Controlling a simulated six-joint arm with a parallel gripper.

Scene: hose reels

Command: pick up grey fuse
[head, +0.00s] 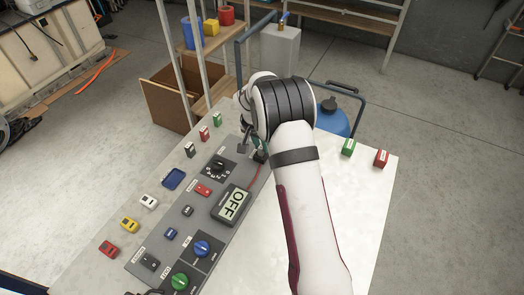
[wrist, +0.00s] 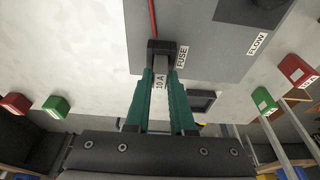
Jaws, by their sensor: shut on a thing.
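The grey fuse (wrist: 160,75), marked 10 A, stands at the black fuse holder (wrist: 158,47) beside the FUSE label in the wrist view. My gripper (wrist: 161,85) has its teal fingers shut on the fuse, one on each side. I cannot tell how deep the fuse sits in the holder. In the head view my arm covers most of my gripper (head: 257,145), and the fuse is hidden. The dark holder (head: 260,156) shows just below the fingers at the edge of the grey panel (head: 217,158).
A red wire (wrist: 152,18) runs from the holder. The display (head: 232,204) reads OFF. Green (head: 348,147) and red (head: 381,158) blocks stand right of my arm. Several small blocks line the panel's left, beside a blue tray (head: 173,179). The bench's right side is mostly bare.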

